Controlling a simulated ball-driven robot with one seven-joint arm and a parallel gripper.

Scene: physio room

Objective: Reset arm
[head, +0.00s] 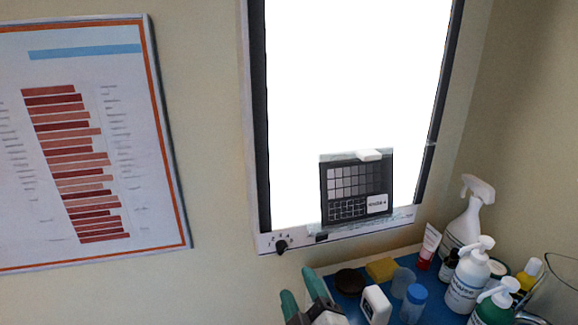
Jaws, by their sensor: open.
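My gripper (304,294) shows at the bottom edge of the head view, left of the bottles. Its two teal fingertips point up and stand apart, with nothing seen between them. The rest of my arm is out of view below. The gripper overlaps the left end of a blue surface (347,308) in the picture; I cannot tell how far above or in front of it the fingers are.
The blue surface holds a dark round lid (349,281), yellow block (381,269), white container (376,305), blue-capped jar (413,303), red-and-white tube (428,247), spray bottle (467,222) and pump bottles (468,281). Behind are a lit panel (340,80) and a wall chart (85,150).

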